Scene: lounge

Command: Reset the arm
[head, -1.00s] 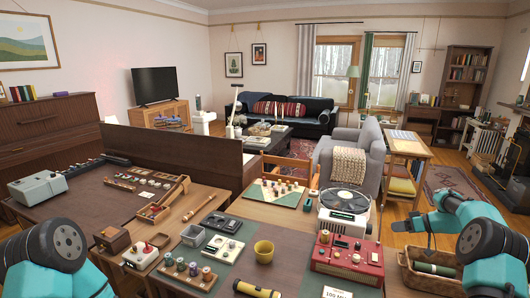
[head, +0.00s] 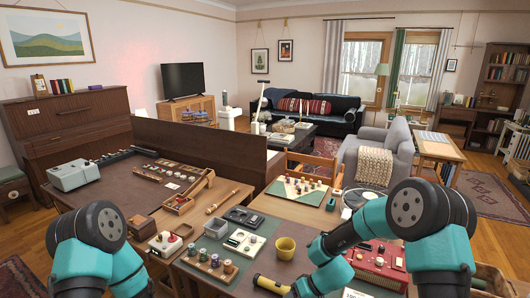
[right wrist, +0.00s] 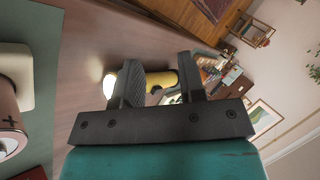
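In the right wrist view, my right gripper (right wrist: 158,64) is open, with a gap between its two dark fingers. A yellow flashlight (right wrist: 162,78) lies beyond the fingers, crossing behind the left one; a bright glow shows at its left end. I see no contact. In the head view, my right arm reaches from the right across the table, its teal wrist just right of the flashlight (head: 272,285); the right fingers do not show there. My left arm is at the lower left, and its gripper is out of view.
A yellow cup (head: 285,248), a tray of spools (head: 212,262) and a black cassette device (head: 243,216) are close by.

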